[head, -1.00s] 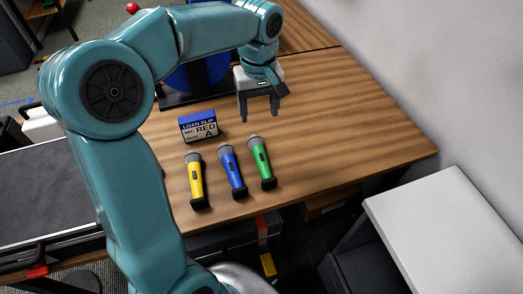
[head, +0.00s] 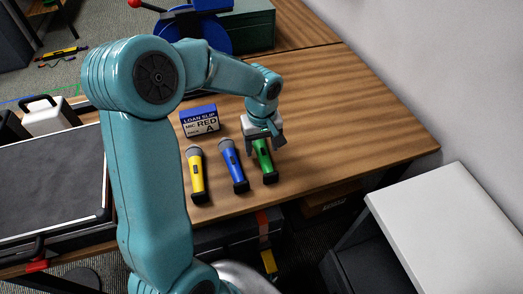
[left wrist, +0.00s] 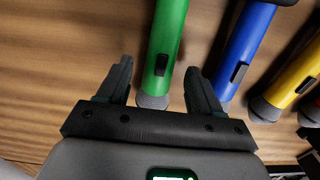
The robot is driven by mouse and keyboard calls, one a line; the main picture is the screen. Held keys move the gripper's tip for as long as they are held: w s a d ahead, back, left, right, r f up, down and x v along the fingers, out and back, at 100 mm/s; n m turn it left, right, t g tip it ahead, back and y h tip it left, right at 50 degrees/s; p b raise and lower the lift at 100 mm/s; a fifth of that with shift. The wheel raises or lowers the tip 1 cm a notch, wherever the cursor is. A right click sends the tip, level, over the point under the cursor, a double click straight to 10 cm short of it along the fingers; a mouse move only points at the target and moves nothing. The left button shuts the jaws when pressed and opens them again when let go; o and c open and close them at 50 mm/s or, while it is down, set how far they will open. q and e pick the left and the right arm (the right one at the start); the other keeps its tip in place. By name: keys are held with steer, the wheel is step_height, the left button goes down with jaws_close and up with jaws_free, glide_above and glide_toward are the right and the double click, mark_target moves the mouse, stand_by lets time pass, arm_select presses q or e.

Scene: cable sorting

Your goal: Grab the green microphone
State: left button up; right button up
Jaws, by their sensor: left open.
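The green microphone (head: 265,163) lies on the wooden table, the rightmost of three in the head view. My left gripper (head: 264,147) is open above its head end and hides that end in the head view. In the left wrist view the green microphone (left wrist: 165,45) stretches away from between the two open fingers of my left gripper (left wrist: 163,80). Its grey mesh head lies between the finger bases. I cannot tell whether the fingers touch it. My right gripper is not in view.
A blue microphone (head: 234,167) and a yellow microphone (head: 196,174) lie to the left of the green one. The table (head: 345,130) is clear to the right.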

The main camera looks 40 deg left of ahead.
arm_select(q)
steer(key=shift+w+f, duration=0.15)
steer(key=shift+f, duration=0.5)
steer(key=shift+r, duration=0.1)
steer(key=shift+c, duration=0.3)
jaws_close()
steer(key=shift+r, duration=0.1)
